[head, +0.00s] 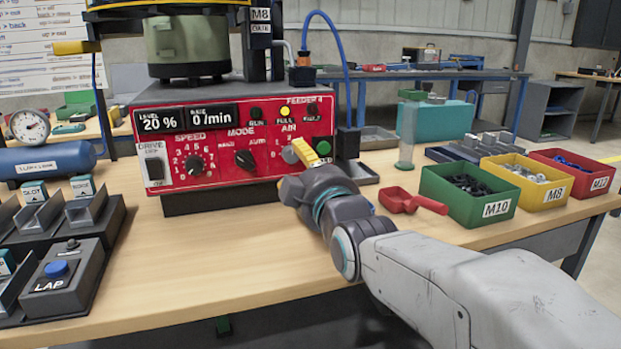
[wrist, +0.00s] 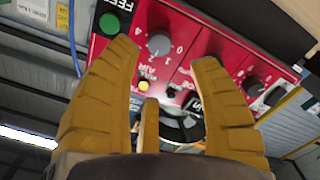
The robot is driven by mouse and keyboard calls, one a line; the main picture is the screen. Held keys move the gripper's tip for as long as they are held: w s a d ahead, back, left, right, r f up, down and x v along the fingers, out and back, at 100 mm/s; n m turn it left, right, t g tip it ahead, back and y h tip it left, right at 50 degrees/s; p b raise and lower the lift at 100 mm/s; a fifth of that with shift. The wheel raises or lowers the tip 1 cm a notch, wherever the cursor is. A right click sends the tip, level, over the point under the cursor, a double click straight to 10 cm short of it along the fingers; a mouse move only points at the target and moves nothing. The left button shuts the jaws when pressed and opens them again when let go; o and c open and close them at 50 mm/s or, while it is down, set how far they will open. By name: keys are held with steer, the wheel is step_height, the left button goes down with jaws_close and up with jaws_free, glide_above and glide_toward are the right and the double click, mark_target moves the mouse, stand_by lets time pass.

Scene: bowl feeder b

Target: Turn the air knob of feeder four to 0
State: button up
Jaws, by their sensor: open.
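The red front panel of feeder four (head: 235,133) faces me, with its feeder label partly legible. Its grey air knob (head: 289,154) is low on the right side of the panel, below the word AIR. My gripper (head: 304,153) is just to the right of the knob in the head view, its yellow fingers partly hiding that part of the panel. In the wrist view the air knob (wrist: 159,44) shows beyond and between the fingertips of my open gripper (wrist: 165,54). No contact shows. Digits including 0 stand beside it; I cannot read its pointer.
The panel also has a speed knob (head: 194,165), a mode knob (head: 245,159) and a drive switch (head: 155,169). Its displays read 20 % and 0/min. A red scoop (head: 410,202) and the green M10 bin (head: 478,212) stand to the right.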

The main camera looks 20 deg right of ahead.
steer(key=shift+s, duration=2.2)
steer(key=shift+o, duration=0.2)
steer(key=shift+c, duration=0.3)
